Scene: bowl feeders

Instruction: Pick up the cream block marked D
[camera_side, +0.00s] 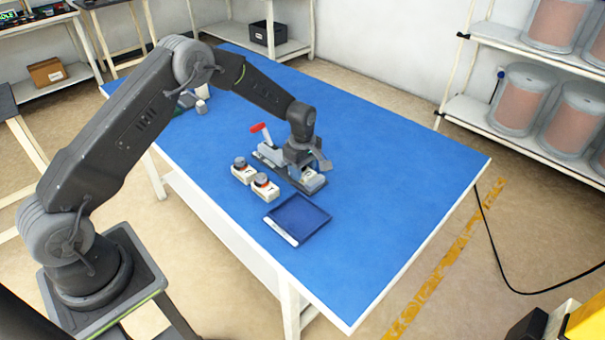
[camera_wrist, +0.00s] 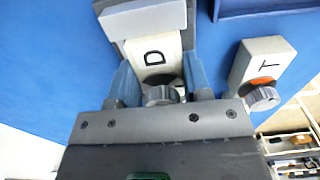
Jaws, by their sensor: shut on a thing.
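In the wrist view the cream block marked D (camera_wrist: 168,48) lies between the two blue fingers of my gripper (camera_wrist: 159,76), which is shut on it. A round grey knob (camera_wrist: 160,95) shows at its near end. A grey piece (camera_wrist: 146,19) lies over or around its far end; I cannot tell whether they touch. In the side view my gripper (camera_side: 307,166) is low over a grey fixture (camera_side: 268,157) on the blue table. The D block is largely hidden there by my gripper.
A cream block marked T (camera_wrist: 249,61), with an orange ring and grey knob, lies right of my gripper. In the side view two knobbed cream blocks (camera_side: 265,193) stand left of the fixture. A red handle (camera_side: 261,128) rises behind. A dark blue tray (camera_side: 313,217) lies in front. The table's right side is clear.

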